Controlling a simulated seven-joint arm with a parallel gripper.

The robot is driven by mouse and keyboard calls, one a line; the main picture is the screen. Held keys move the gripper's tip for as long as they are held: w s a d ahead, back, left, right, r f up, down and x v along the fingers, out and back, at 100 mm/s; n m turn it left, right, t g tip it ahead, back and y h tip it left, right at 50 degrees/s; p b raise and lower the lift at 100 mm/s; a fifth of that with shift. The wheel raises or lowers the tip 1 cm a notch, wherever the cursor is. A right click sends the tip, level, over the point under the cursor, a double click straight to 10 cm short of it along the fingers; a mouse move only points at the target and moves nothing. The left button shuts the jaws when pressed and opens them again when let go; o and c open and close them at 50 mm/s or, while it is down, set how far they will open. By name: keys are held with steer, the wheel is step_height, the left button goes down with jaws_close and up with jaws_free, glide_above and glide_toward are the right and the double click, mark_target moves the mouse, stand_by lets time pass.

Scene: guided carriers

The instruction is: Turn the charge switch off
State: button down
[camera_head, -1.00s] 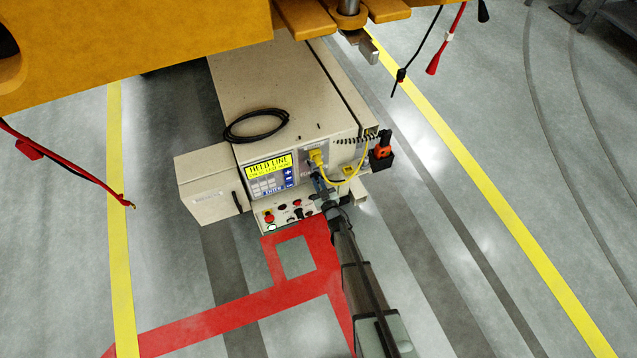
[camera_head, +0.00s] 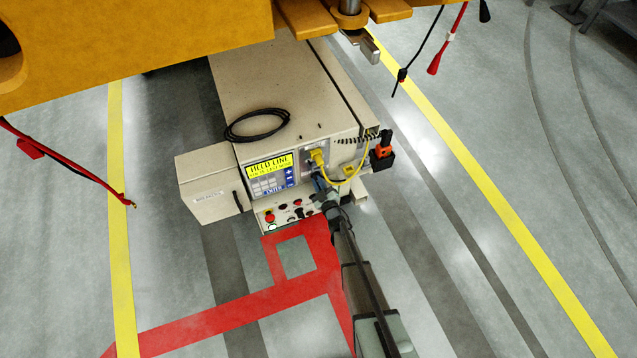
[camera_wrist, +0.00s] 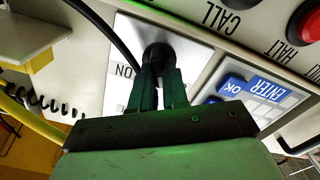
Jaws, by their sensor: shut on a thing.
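The charge switch (camera_wrist: 156,51) is a dark round knob on a pale plate in the wrist view, with an upside-down ON label beside it. My gripper (camera_wrist: 159,74) is shut on it, with one green finger on each side. The fingers hide much of the knob, so I cannot tell which way it points. In the head view my gripper (camera_head: 320,183) reaches the front panel of the beige carrier (camera_head: 280,85), right of its display. The switch is hidden there behind my gripper.
The yellow display (camera_head: 270,168) reads HELD LINE. A yellow cable (camera_head: 356,168) loops close to my gripper's right. Red and black buttons (camera_head: 290,208) sit low on the front. The wrist view shows CALL and HALT labels and a blue keypad (camera_wrist: 250,95) nearby. An orange structure (camera_head: 130,45) overhangs the carrier.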

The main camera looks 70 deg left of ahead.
steer(key=c, duration=1.1)
jaws_free()
steer(key=shift+c, duration=0.2)
steer(key=d, duration=1.4)
steer(key=shift+a, duration=0.1)
